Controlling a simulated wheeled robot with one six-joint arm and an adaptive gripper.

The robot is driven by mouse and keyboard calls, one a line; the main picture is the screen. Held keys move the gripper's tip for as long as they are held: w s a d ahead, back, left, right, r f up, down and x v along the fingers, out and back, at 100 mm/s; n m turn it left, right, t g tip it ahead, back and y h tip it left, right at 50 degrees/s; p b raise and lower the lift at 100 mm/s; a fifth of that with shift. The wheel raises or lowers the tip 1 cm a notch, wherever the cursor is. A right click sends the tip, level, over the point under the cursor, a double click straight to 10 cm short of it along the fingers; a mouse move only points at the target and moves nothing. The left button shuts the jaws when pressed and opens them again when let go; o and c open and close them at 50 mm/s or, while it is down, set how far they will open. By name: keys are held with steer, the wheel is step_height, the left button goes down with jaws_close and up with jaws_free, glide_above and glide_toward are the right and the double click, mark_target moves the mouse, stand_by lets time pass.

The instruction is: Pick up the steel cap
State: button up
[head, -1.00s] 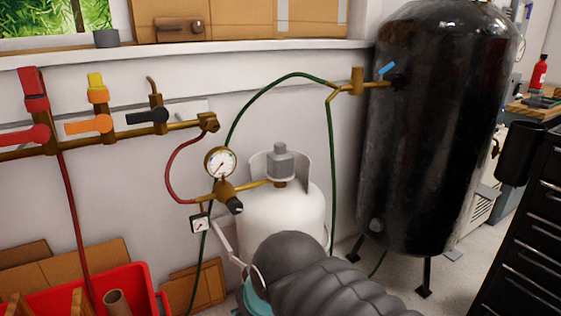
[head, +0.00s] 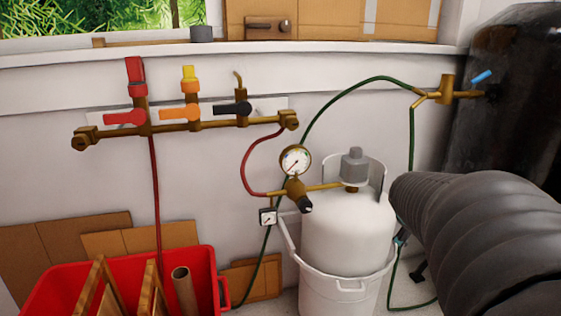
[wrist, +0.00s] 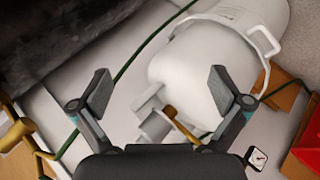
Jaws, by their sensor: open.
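A short grey cylinder (head: 202,33), which looks like the steel cap, stands upright on the window ledge (head: 235,48) in the head view. It does not show in the wrist view. My gripper (wrist: 160,92) is open and empty in the wrist view, its two fingers wide apart in front of the white gas bottle (wrist: 190,75).
The white gas bottle (head: 347,235) stands in a white bucket (head: 340,290). A brass pipe with coloured valves (head: 180,113), a pressure gauge (head: 295,160) and hoses line the wall. A large black tank (head: 515,120) stands at right, a red crate (head: 212,275) at lower left.

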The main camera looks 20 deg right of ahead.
steer(key=w+d+r+n+t+h, duration=0.1)
steer(key=w+d+r+n+t, duration=0.2)
steer(key=w+d+n, duration=0.35)
steer(key=n+t+y, duration=0.5)
steer(key=n+y, duration=0.3)
steer(key=n, duration=1.8)
glide_toward(360, 160)
steer(key=shift+n, duration=0.25)
steer(key=x, duration=1.3)
steer(key=c, duration=1.2)
steer(key=shift+r, duration=0.1)
